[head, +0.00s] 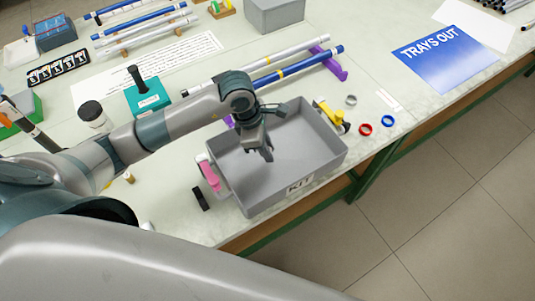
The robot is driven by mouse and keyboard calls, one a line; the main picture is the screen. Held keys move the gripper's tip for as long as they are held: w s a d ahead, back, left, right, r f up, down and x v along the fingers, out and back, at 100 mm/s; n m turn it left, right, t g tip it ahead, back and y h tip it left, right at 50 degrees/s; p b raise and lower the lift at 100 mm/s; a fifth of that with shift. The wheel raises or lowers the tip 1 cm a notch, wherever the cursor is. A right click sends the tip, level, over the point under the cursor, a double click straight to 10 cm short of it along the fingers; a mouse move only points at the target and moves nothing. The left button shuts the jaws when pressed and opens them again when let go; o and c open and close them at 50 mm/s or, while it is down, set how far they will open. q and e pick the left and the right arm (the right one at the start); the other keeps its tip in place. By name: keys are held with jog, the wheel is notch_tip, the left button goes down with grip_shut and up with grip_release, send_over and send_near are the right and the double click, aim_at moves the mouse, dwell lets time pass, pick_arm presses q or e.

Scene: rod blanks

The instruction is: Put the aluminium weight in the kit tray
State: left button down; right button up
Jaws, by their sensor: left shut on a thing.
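The grey kit tray (328,168), marked KIT on its front wall, stands near the table's front edge. My left gripper (263,154) points down over the inside of the tray. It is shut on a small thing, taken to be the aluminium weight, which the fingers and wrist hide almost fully. I cannot tell how high above the tray floor the fingertips are. The visible part of the tray floor looks bare. My right gripper is not in view.
A pink clamp (209,176) and a yellow-and-black clamp (329,115) are at the tray's ends. A black piece (200,199) lies left of it. Red (365,130) and blue (387,121) rings lie to its right. Long rods (283,69) lie behind on purple supports.

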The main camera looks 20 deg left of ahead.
pick_arm(q)
notch_tip(320, 180, down, 3)
jog(key=shift+f+p, duration=0.2)
jog(key=shift+p, duration=0.75)
jog(key=shift+f, duration=0.35)
jog(key=shift+f, duration=0.1)
jog(key=shift+f, duration=0.1)
jog(key=c, duration=1.6)
grip_release()
jog(key=shift+c, duration=0.2)
jog(key=shift+r, duration=0.25)
jog(key=shift+r, duration=0.1)
